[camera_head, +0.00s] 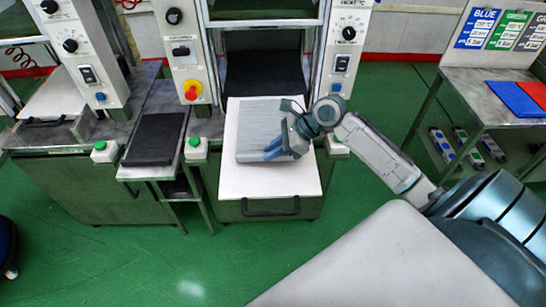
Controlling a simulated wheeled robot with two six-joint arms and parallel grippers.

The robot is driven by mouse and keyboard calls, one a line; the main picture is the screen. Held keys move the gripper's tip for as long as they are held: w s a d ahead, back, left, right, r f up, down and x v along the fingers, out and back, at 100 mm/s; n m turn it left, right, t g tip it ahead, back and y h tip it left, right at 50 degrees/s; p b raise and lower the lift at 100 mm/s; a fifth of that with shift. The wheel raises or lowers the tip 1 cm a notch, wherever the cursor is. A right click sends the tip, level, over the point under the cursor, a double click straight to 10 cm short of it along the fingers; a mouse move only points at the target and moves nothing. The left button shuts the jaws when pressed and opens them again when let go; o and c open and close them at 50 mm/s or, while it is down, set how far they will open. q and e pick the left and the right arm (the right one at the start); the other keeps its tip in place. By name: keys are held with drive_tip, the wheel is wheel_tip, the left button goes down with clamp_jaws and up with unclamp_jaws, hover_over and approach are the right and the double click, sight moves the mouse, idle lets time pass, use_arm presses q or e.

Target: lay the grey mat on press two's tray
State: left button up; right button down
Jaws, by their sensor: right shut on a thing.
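The grey mat (258,118) is a flat, light grey rectangle over the back part of the white tray (268,183). The tray is pulled out from the middle press and has a black handle at its front. The mat lies within the tray's outline, nearly square to it; I cannot tell whether it rests fully on the tray or hangs just above. My right gripper (280,151) is shut on the mat at its front right part, its blue fingers pointing left. Part of the mat's right edge is hidden by the gripper. My left gripper is out of view.
A black slab (155,139) lies on a side stand left of the tray. Green-button boxes (196,148) flank the tray. Another press with a white tray (57,97) stands at left. A table at right holds a blue mat (515,99) and a red one. Green floor is clear in front.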

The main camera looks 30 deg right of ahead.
sight(274, 160)
wheel_tip(274, 160, down, 3)
drive_tip(key=shift+f+p, duration=0.15)
drive_tip(key=shift+p, duration=0.25)
drive_tip(key=c, duration=1.4)
unclamp_jaws()
drive_tip(key=shift+s+d, duration=0.1)
drive_tip(key=b+v, duration=0.1)
drive_tip(key=v, duration=0.7)
drive_tip(key=shift+s+d+r, duration=0.1)
drive_tip(key=shift+d+r, duration=0.1)
drive_tip(key=shift+d, duration=0.05)
drive_tip(key=shift+p+v, duration=0.35)
drive_tip(key=shift+v, duration=1.3)
